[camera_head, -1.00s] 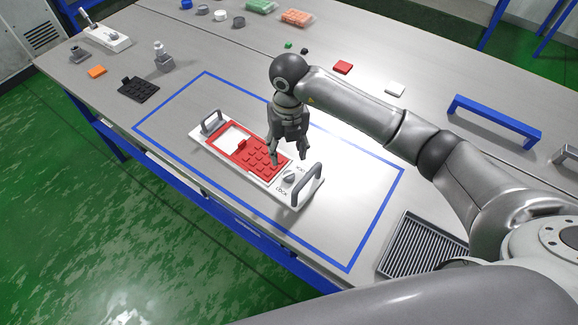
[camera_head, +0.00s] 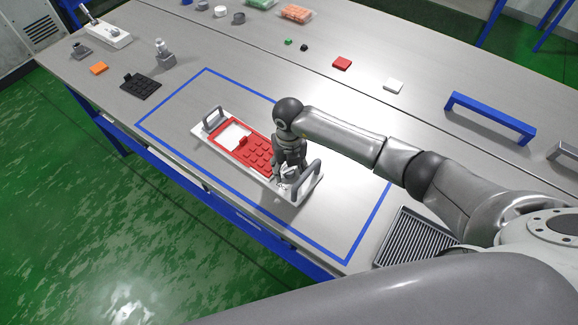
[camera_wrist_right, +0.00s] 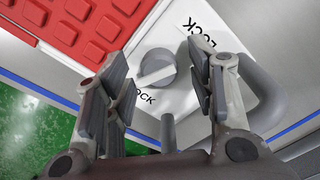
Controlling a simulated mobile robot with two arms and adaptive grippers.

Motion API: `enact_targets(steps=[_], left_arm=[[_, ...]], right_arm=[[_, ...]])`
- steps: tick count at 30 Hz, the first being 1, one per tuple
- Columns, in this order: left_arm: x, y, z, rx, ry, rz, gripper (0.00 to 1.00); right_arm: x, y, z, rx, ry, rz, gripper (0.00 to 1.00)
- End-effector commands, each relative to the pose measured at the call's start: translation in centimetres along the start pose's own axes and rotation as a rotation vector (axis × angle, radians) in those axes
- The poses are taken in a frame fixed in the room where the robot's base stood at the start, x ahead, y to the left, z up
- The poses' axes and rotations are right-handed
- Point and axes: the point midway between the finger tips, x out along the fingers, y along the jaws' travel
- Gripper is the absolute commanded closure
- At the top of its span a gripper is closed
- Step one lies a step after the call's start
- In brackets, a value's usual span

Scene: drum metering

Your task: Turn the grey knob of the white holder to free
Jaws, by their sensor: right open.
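The white holder (camera_head: 206,138) lies inside the blue outline, with a red gridded plate (camera_head: 257,152) in it and a grey handle at each end. The grey knob (camera_wrist_right: 157,68) is round with a pale pointer bar, on the holder's white end. Print reading LOCK (camera_wrist_right: 195,33) shows to its upper right; other lettering (camera_wrist_right: 146,96) at its lower left is partly hidden by a finger. My right gripper (camera_head: 283,178) is open over the knob, which appears between its fingers in the wrist view; contact cannot be told. My left gripper is out of view.
The near grey handle (camera_wrist_right: 262,95) stands close beside my right fingers. A ribbed grey tray (camera_head: 414,240) is at the lower right. A black plate (camera_head: 141,86), a blue handle (camera_head: 490,115) and small blocks lie farther off.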

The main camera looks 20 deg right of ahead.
Motion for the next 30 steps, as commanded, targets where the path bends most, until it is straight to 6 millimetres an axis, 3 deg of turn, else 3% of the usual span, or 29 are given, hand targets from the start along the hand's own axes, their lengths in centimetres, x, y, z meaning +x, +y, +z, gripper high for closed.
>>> enact_targets(steps=[3, 14, 23, 30], left_arm=[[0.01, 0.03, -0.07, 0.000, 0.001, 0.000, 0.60], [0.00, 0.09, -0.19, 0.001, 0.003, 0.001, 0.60], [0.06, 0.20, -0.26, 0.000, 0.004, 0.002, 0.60], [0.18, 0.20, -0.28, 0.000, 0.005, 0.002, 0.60]], right_arm=[[-0.01, 0.01, 0.00, 0.000, 0.000, 0.000, 0.51], [-0.06, 0.01, 0.01, 0.000, 0.000, 0.000, 0.95], [-0.07, 0.00, 0.04, 0.042, 0.000, 0.000, 0.95], [-0.11, 0.01, 0.09, 0.184, -0.001, 0.001, 0.95]])
